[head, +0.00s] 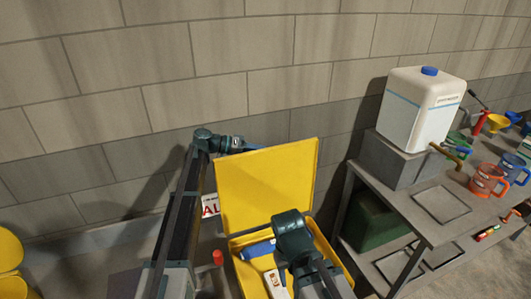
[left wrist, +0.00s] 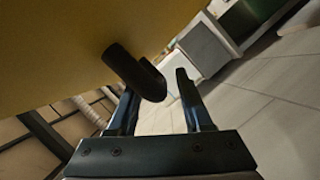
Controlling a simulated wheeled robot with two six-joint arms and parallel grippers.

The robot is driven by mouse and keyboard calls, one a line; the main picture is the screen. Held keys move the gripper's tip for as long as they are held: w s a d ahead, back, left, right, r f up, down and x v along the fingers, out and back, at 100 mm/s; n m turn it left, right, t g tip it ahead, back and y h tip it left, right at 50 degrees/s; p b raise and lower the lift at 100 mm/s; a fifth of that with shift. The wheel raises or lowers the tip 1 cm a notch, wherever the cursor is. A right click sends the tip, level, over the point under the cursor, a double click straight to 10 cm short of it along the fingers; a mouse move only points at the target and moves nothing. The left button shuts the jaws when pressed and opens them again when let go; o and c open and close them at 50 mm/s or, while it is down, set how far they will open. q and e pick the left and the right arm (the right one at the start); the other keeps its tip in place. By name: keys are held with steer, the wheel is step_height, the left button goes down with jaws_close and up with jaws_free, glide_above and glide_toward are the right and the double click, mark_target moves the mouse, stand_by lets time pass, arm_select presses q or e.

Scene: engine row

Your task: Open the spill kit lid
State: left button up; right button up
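The yellow spill kit stands low in the head view, its lid (head: 268,185) raised roughly upright and its box (head: 238,268) open at the top. A blue item (head: 258,249) and a white item (head: 275,284) show inside. My left gripper is at the lid's upper left edge, partly hidden behind it. In the left wrist view my left gripper (left wrist: 156,82) is open, with the lid's dark handle (left wrist: 135,72) in front of and between its fingers; contact is unclear. My right arm crosses the front of the box; its gripper fingers do not show.
A block wall (head: 240,60) is behind the kit.

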arm_select(q)
steer(key=p+v, duration=0.3)
steer(key=v, duration=1)
steer(key=shift+a, duration=0.4)
steer(key=shift+s+r, duration=0.1)
steer(key=shift+r, duration=0.1)
